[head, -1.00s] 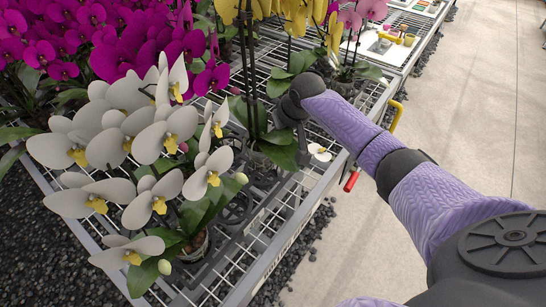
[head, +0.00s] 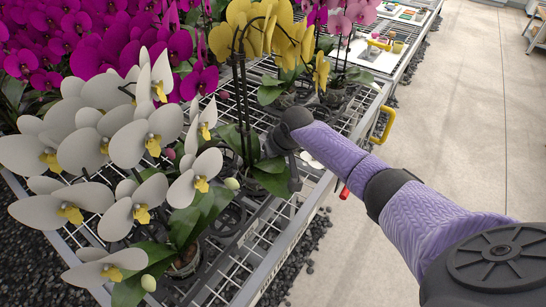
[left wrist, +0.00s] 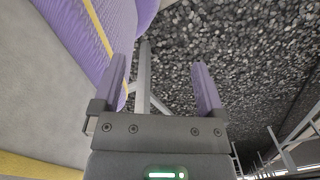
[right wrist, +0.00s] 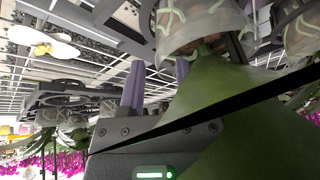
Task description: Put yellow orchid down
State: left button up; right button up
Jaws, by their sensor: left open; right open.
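The yellow orchid (head: 241,38) stands upright on the wire bench, with dark stems and green leaves low down. In the right wrist view a clear pot (right wrist: 200,25) with roots shows just past my right gripper's fingers, and a large green leaf crosses in front. My right gripper (right wrist: 158,77) is open, close beside the pot; contact cannot be told. In the head view the leaves and my wrist hide most of the pot. My left gripper (left wrist: 161,78) is open and empty above dark gravel, outside the head view.
A white orchid (head: 132,135) stands at front left, and magenta orchids (head: 95,45) crowd behind it. Empty black ring holders (head: 228,218) sit on the wire bench (head: 262,235). A loose white bloom (right wrist: 42,42) lies near my right gripper. A concrete aisle (head: 465,110) is clear at right.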

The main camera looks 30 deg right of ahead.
pick_arm(q)
notch_tip(320, 180, up, 6)
jog(key=w+d+p, duration=0.1)
jog(key=p, duration=0.5)
jog(key=shift+w+d+t, duration=0.3)
jog(key=shift+w, duration=0.1)
pick_arm(e)
jog(key=v, duration=1.2)
pick_arm(q)
jog(key=shift+s+r, duration=0.1)
pick_arm(e)
jog(key=shift+r, duration=0.15)
jog(key=shift+c, duration=0.3)
